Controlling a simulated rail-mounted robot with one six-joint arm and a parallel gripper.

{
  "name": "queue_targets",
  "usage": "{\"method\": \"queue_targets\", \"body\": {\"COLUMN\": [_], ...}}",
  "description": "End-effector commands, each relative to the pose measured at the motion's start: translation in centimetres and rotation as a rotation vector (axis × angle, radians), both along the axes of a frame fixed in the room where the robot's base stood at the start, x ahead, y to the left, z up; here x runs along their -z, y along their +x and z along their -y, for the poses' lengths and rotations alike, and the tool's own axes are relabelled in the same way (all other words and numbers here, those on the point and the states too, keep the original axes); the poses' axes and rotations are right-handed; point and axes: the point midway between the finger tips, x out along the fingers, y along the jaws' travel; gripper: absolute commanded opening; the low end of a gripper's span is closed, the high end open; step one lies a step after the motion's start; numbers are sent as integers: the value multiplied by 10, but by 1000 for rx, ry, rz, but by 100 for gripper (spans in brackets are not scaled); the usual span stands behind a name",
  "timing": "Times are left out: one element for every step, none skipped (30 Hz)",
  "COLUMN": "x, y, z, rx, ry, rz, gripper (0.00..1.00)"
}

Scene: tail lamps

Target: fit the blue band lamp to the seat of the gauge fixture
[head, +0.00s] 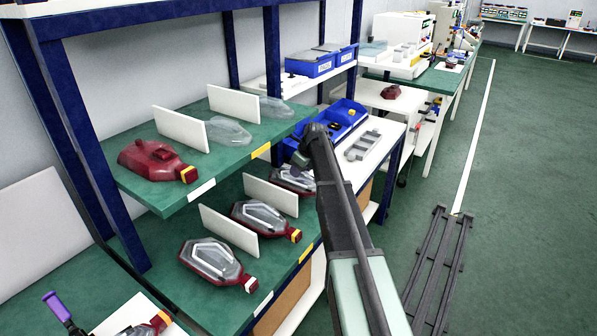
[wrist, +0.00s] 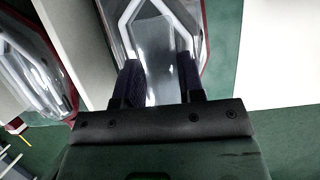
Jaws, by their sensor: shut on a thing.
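My gripper (head: 300,163) reaches into the lower shelf from the right. In the wrist view my gripper (wrist: 158,85) has its two dark fingers on either side of the clear lens of a lamp (wrist: 150,45) with a dark red rim, and is shut on it. In the head view this lamp (head: 287,183) is the farthest on the lower shelf, partly covered by my arm. Its band is hidden, so I cannot confirm that it is blue. I cannot clearly make out the gauge fixture or its seat.
A yellow-banded lamp (head: 268,220) and a nearer lamp (head: 215,262) stand on the lower shelf, between white dividers (head: 229,229). Another red lamp (head: 155,160) is on the upper shelf, above. A purple-handled tool (head: 60,308) shows at the lower left.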

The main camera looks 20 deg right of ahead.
Motion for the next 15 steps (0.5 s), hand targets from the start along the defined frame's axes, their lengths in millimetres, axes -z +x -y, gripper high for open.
{"method": "queue_targets", "body": {"x": [-14,-18,-24,-29,-26,-22,-21,-21,-21,-21,-21,-21,-21,-21,-21], "y": [0,0,0,0,-4,-13,-18,-24,-32,-39,-46,-56,-65,-73,-85], "z": [0,0,0,0,2,6,10,13,18,22,26,32,37,42,49], "rx": [0,0,0,0,1,2,2,3,3,2,3,4,3,4,4], "ry": [0,0,0,0,0,0,0,0,1,0,2,1,1,1,1], "rz": [0,0,0,0,0,0,0,0,1,1,0,-1,-1,0,0], "gripper": [0,0,0,0,0,0,0,0,0,0,0,0,0,0,0]}}
